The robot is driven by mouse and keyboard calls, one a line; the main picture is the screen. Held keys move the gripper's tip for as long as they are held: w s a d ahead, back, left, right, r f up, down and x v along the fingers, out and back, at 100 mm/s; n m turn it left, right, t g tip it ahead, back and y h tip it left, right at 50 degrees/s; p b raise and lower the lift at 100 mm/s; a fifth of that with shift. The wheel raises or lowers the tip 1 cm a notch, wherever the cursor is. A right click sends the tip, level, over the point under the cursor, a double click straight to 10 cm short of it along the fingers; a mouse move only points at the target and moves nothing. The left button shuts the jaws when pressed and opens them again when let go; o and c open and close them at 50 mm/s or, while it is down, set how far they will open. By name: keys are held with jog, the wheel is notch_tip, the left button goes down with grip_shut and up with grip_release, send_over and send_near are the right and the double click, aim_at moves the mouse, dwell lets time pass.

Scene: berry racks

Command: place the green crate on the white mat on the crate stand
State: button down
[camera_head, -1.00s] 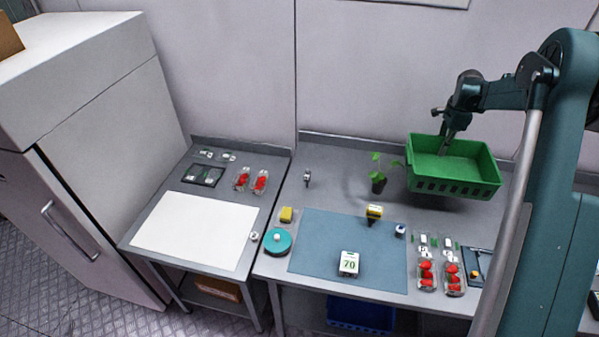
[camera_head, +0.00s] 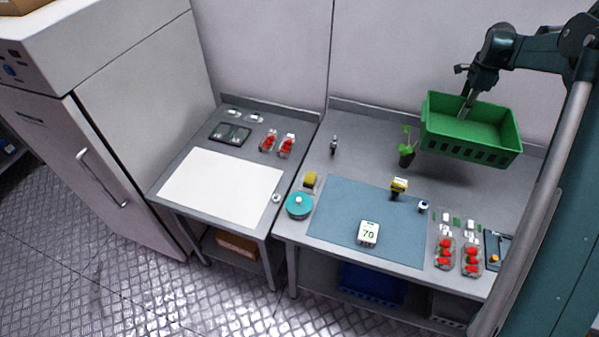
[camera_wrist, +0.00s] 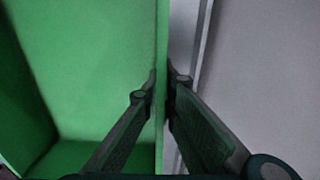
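The green crate (camera_head: 470,130) hangs above the back right of the right-hand table in the head view, fairly level. The white mat (camera_head: 222,184) lies flat and bare on the left-hand table, the crate stand (camera_head: 172,200). The crate is well to the right of the mat.
Clear packs of red berries (camera_head: 277,144) and a dark tray (camera_head: 230,133) stand behind the mat. A seedling (camera_head: 406,150) stands left of the crate.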

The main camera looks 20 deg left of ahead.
jog(key=s+a+b, duration=0.1)
jog(key=s+a, duration=0.2)
jog(key=a, duration=1.5)
jog(key=s+a+b, duration=0.1)
jog(key=s+a, duration=0.2)
jog(key=a, duration=1.4)
jog(key=s+a+b, duration=0.2)
jog(key=s+a, duration=0.2)
jog(key=a, duration=1.4)
jog(key=s+a+b, duration=0.1)
jog(key=s+a, duration=1.1)
jog(key=a, duration=0.4)
jog(key=s+a+b, duration=0.1)
jog(key=s+a, duration=1)
jog(key=a, duration=0.4)
notch_tip(320, 180, down, 12)
jog(key=shift+f, duration=0.25)
jog(key=shift+f, duration=3.1)
